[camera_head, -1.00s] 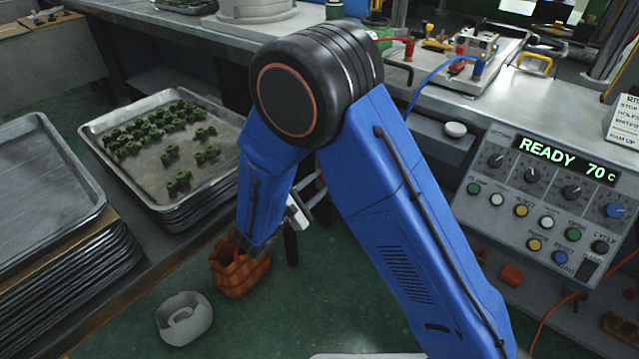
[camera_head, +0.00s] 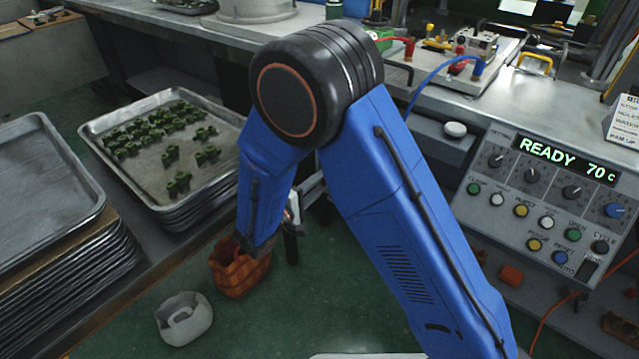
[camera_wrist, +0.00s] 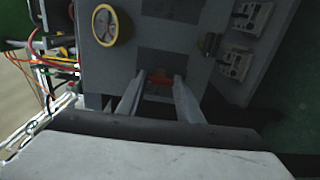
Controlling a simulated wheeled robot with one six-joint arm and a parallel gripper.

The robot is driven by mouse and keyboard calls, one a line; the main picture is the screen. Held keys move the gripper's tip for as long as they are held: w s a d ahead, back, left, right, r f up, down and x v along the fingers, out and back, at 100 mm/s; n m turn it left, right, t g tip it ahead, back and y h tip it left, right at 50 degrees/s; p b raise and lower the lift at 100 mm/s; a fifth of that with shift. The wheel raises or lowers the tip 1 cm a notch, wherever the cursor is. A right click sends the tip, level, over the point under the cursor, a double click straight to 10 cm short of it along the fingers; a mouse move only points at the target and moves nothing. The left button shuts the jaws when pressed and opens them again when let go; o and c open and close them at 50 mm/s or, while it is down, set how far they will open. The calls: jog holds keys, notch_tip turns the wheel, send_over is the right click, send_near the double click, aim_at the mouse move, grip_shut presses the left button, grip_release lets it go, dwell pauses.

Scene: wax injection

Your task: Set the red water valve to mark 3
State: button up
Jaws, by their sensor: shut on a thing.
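In the wrist view, my gripper (camera_wrist: 160,84) has its two grey fingers on either side of the red water valve (camera_wrist: 160,77). My gripper is shut on the valve, and only a small red part shows between the fingertips. The valve sits low on a grey panel (camera_wrist: 150,30). The mark numbers cannot be read, so the valve's setting cannot be told. In the head view, my blue arm hides the valve and most of my gripper.
A yellow-rimmed gauge (camera_wrist: 104,25) is left of the fingers in the wrist view; cables run further left. In the head view, a tray of green parts (camera_head: 222,180) lies left of my arm, an orange basket (camera_head: 240,272) below it, and a control panel (camera_head: 505,215) right.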

dwell(0.3)
jog(key=o, duration=1.1)
jog(key=shift+s, duration=0.1)
jog(key=v, duration=1.7)
jog(key=shift+s+a+f, duration=0.1)
jog(key=shift+s+a, duration=0.05)
